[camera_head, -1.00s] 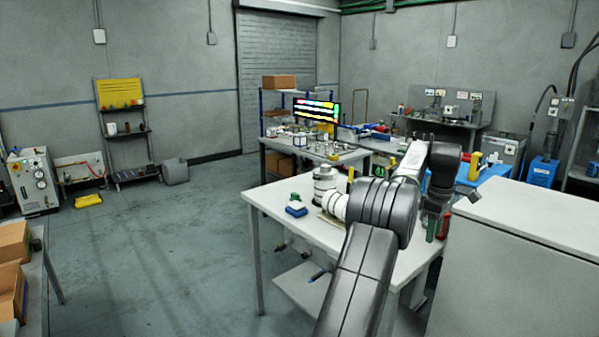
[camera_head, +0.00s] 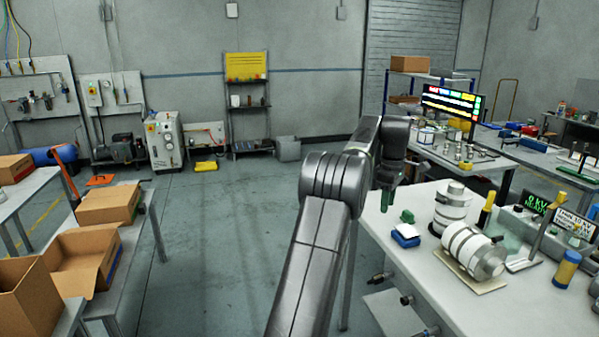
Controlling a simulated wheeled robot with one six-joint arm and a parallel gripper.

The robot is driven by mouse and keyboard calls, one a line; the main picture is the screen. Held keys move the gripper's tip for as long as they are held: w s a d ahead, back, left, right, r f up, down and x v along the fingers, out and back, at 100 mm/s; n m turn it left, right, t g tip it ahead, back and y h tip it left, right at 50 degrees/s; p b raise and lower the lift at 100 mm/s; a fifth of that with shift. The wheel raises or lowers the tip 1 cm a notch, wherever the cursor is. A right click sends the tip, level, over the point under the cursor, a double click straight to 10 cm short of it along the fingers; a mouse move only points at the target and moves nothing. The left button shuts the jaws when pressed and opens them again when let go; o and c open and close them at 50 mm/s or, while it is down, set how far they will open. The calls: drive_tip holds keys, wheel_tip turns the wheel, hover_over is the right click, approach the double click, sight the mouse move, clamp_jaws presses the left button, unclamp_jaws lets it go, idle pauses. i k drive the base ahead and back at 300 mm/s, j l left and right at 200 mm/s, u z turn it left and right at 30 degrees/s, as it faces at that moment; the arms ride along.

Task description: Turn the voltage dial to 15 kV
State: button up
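A small dark display with green characters that seem to read 0 kV (camera_head: 536,204) stands on the white table at the right of the head view. A white sign with dark lettering (camera_head: 574,224) stands beside it, too small to read fully. I cannot make out the voltage dial. My gripper (camera_head: 387,203) hangs down at the table's left edge, well to the left of the display, with greenish tips. I cannot tell how far apart its fingers are, and I see nothing held in it.
The white table (camera_head: 398,265) carries a white ribbed cylinder standing (camera_head: 451,208), another lying on a board (camera_head: 474,252), a blue-white block (camera_head: 406,235) and a yellow-blue cylinder (camera_head: 566,269). Cardboard boxes (camera_head: 82,260) sit on a bench at left. The floor (camera_head: 215,250) between is clear.

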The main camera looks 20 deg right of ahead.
sight(518, 208)
drive_tip(key=i+l, duration=0.1)
drive_tip(key=i, duration=0.75)
drive_tip(key=i+l, duration=0.15)
drive_tip(key=i, duration=0.7)
drive_tip(key=i+z, duration=0.1)
drive_tip(key=i, duration=0.75)
drive_tip(key=i+j+z, duration=0.1)
drive_tip(key=i, duration=0.75)
drive_tip(key=i+l+z, duration=0.1)
drive_tip(key=i+z, duration=1.1)
drive_tip(key=i+j+z, duration=0.25)
drive_tip(key=z, duration=0.2)
drive_tip(key=i+l+z, duration=0.2)
drive_tip(key=i+z, duration=0.2)
drive_tip(key=i+l+z, duration=0.1)
drive_tip(key=i+z, duration=0.65)
drive_tip(key=i+j+z, duration=0.15)
drive_tip(key=i+z, duration=1)
drive_tip(key=i, duration=0.2)
drive_tip(key=i+j+z, duration=0.35)
drive_tip(key=i+z, duration=0.15)
drive_tip(key=k+l, duration=0.05)
